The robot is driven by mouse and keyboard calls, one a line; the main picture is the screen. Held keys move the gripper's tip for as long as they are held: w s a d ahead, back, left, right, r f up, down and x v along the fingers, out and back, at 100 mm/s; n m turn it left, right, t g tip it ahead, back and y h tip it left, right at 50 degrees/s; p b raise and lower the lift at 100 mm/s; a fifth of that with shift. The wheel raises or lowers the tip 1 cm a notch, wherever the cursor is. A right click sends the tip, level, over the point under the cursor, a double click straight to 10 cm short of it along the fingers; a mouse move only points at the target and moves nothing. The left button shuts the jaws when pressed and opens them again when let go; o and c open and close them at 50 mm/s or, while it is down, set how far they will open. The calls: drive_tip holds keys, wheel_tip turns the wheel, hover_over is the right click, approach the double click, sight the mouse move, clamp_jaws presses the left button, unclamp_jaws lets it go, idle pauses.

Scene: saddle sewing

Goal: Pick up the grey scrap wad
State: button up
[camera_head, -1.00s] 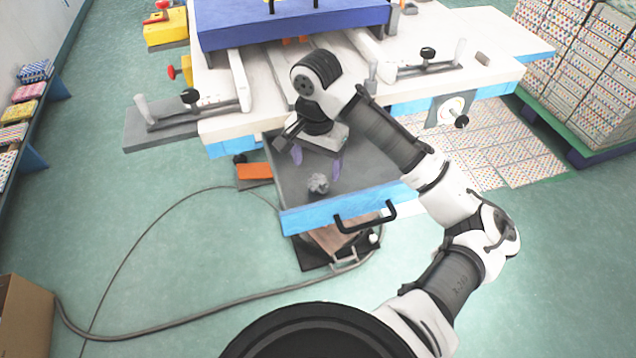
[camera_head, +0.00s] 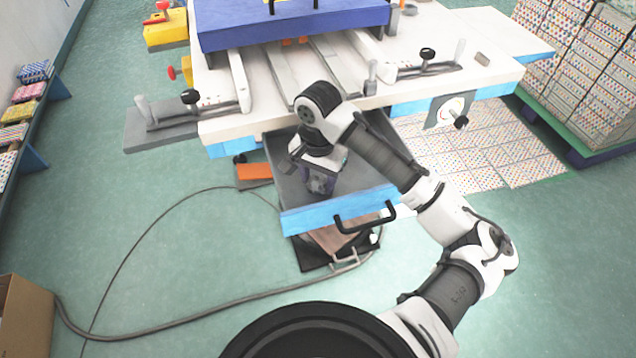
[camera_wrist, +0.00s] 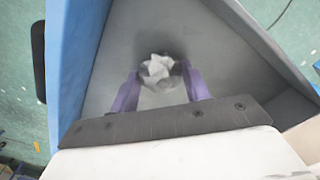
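The grey scrap wad (camera_wrist: 158,70) is a small crumpled lump on the grey floor of the drawer (camera_wrist: 222,50). My gripper (camera_wrist: 161,74) is above the drawer with its two purple fingers apart, one on each side of the wad. The wad sits at the fingertips; I cannot tell whether either finger touches it. In the head view my gripper (camera_head: 319,183) is low inside the drawer (camera_head: 365,185), and the wad (camera_head: 318,185) is partly hidden between the fingers.
The drawer's blue front (camera_head: 315,213) with its black handle (camera_head: 365,217) and its side walls surround my gripper closely. The white machine table (camera_head: 290,95) stands right behind. A hose (camera_head: 200,322) runs over the floor.

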drive_tip(key=c, duration=0.4)
